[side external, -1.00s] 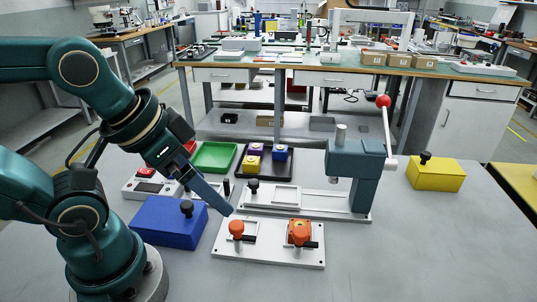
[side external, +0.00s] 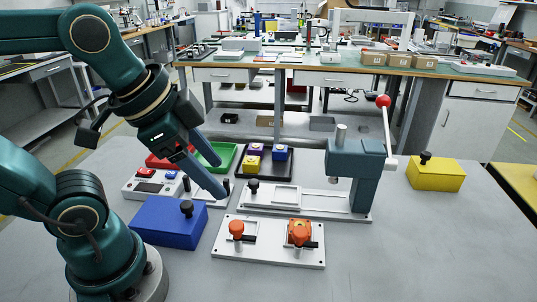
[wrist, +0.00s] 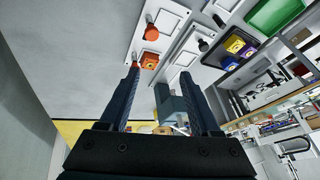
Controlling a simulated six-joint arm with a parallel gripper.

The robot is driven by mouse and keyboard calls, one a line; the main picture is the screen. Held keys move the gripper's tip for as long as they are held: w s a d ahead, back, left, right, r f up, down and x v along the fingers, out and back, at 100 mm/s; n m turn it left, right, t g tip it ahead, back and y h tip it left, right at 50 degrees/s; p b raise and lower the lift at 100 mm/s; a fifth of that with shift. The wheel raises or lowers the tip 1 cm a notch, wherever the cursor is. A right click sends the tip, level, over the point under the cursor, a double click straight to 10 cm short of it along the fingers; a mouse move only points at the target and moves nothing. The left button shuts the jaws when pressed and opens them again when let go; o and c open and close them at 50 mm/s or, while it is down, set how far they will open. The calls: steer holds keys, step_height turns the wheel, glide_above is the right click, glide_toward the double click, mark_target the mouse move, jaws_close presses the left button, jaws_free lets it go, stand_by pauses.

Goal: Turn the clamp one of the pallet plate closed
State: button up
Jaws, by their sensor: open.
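The white pallet plate (side external: 268,253) lies flat on the grey table, front centre. It carries a left clamp with a round orange knob (side external: 236,228) and a black arm beside it. On its right is an orange block-like part (side external: 299,232) with another black clamp arm (side external: 311,245) next to it. Which clamp is number one I cannot tell. My gripper (side external: 219,178) is open and empty, above and behind the plate's left end, touching nothing. In the wrist view, the pallet plate (wrist: 165,22) shows beyond my spread fingers (wrist: 160,76), with the orange knob (wrist: 152,32) and orange part (wrist: 149,61).
A teal press (side external: 355,165) with a red-balled lever stands behind the plate at right. A blue block (side external: 168,224) with a black knob is at left, near my arm. A green tray (side external: 214,158), a dark tray with coloured blocks and a yellow block (side external: 436,175) stand farther back.

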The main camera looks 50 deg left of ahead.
steer(key=w+d+r+m+g, duration=0.1)
steer(key=w+d+r+m, duration=0.1)
steer(key=w+m, duration=0.3)
steer(key=m+g, duration=0.4)
steer(key=m, duration=0.5)
glide_above(300, 231)
step_height(300, 231, down, 9)
steer(key=shift+r, duration=0.15)
steer(key=shift+f, duration=2.3)
jaws_close()
